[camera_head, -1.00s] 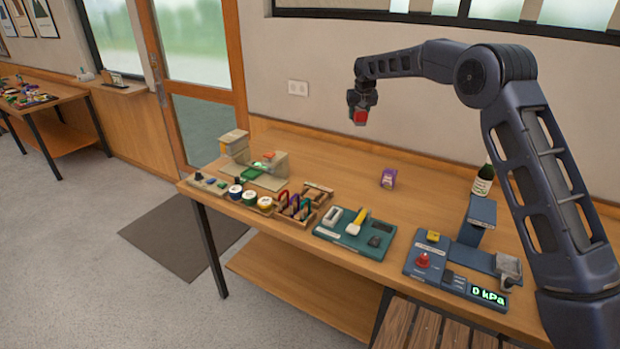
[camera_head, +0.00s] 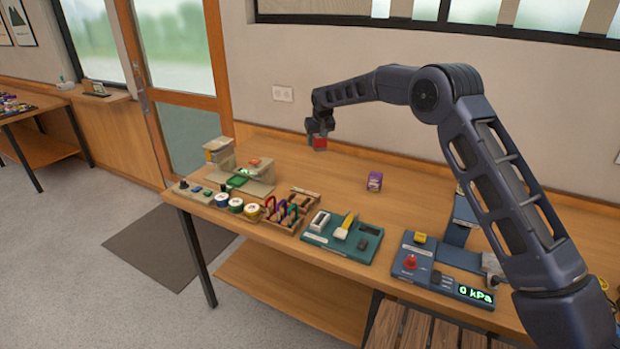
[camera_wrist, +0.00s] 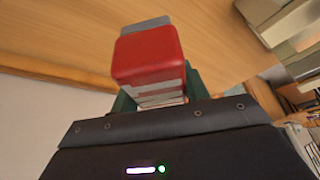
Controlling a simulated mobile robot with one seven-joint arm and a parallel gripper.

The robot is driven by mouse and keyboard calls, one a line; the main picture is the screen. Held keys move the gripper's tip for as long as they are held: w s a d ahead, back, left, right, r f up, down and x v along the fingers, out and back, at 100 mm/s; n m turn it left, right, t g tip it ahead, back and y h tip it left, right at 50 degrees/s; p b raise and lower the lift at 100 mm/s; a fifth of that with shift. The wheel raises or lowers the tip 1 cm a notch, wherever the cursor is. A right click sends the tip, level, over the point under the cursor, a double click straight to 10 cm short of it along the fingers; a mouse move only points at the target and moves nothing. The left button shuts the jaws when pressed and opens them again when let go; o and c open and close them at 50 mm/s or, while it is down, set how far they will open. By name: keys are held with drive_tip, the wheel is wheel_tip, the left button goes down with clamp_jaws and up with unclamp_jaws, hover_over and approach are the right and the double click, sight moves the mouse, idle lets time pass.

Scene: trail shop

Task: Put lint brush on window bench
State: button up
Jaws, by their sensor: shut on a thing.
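My gripper (camera_head: 318,130) is shut on a red block-like thing (camera_head: 320,143) and holds it in the air above the back of the long wooden table (camera_head: 330,165). In the wrist view this red thing (camera_wrist: 150,55) has a grey end and pale stripes near the jaws. It may be the lint brush, but I cannot tell for sure. The fingers are largely hidden behind it. A wooden ledge (camera_head: 108,98) with small items is under the window at far left. A slatted wooden seat (camera_head: 425,332) shows at the bottom edge; I cannot tell which is the window bench.
On the long table are a purple box (camera_head: 374,182), a green tray (camera_head: 340,252) with a yellow-handled tool, a blue gauge panel (camera_head: 440,275), a rack of coloured loops (camera_head: 290,210) and a beige stand (camera_head: 250,180). Another table (camera_head: 40,150) stands at far left.

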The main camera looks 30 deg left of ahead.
sight(315, 179)
wheel_tip(315, 179, down, 17)
drive_tip(key=shift+r, duration=0.15)
idle(0.5)
drive_tip(key=o, duration=1)
drive_tip(key=v, duration=1.2)
drive_tip(key=shift+r, duration=0.1)
